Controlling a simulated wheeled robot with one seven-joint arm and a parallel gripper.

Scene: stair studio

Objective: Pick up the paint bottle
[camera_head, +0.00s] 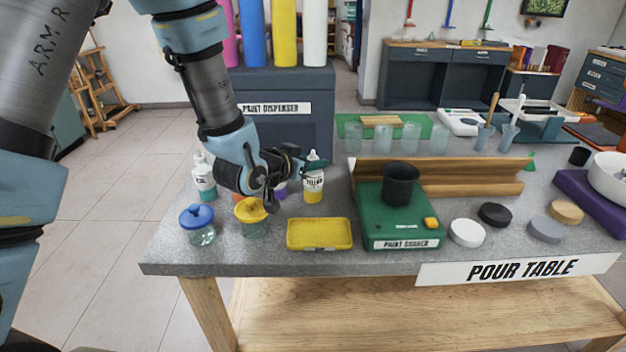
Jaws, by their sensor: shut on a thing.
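A white paint bottle (313,190) with a yellow lower part and a pointed white nozzle stands upright near the left part of the grey pour table. My gripper (313,166) reaches it from the left and is shut on the bottle's upper part. The dark fingers cover some of the bottle below its nozzle. Whether its base touches the table is hard to tell. Another white bottle with a teal lower part (205,180) stands to the left. A purple item (280,190) is mostly hidden behind my gripper.
Jars with a blue lid (197,217) and a yellow lid (251,210) stand in front, beside a yellow tray (320,234). The green paint shaker (385,228) holds a black cup (399,182). A wooden channel (455,177) and clear cups (410,138) lie behind and right.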

